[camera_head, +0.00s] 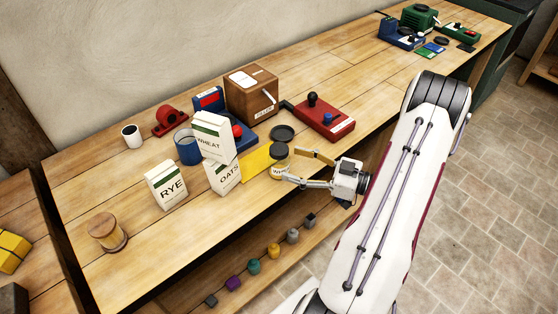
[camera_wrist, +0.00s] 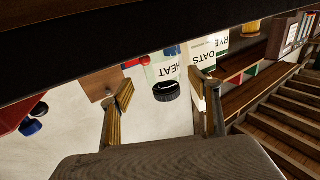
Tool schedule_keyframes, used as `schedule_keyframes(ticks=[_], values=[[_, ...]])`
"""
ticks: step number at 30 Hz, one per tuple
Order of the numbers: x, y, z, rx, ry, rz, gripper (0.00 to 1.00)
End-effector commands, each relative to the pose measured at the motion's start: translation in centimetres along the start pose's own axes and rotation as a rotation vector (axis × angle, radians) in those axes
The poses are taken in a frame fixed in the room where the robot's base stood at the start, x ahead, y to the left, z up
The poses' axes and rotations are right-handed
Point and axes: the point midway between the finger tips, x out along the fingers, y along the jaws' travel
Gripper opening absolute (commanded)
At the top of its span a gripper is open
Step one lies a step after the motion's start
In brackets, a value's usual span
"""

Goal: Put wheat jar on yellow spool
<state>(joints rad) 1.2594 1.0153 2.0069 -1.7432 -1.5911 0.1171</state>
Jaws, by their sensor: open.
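The wheat jar (camera_head: 279,165), a small clear jar with a black lid and a partly hidden label, stands upright on the bench. My gripper (camera_head: 291,162) is open just to its right, fingers pointing at it. In the wrist view, where the scene is upside down, the jar's black lid (camera_wrist: 166,92) shows between the two fingertips (camera_wrist: 161,88), with a gap on each side. Whether the fingertips reach around the jar I cannot tell. The spool (camera_head: 107,236), tan-yellow with wooden flanges, stands at the bench's left end, with nothing on it. Its yellow side shows in the wrist view (camera_wrist: 250,27).
A wooden box (camera_head: 251,97) and a red device (camera_head: 318,118) stand behind. Bench around the spool is clear.

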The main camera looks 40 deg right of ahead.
Motion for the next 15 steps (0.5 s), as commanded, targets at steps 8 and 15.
schedule_keyframes(ticks=[8, 15], values=[[0.1, 0.0, 0.0, 0.0, 0.0, -0.001, 0.62], [1.4, -0.3, 0.3, 0.002, 0.0, -0.003, 0.62]])
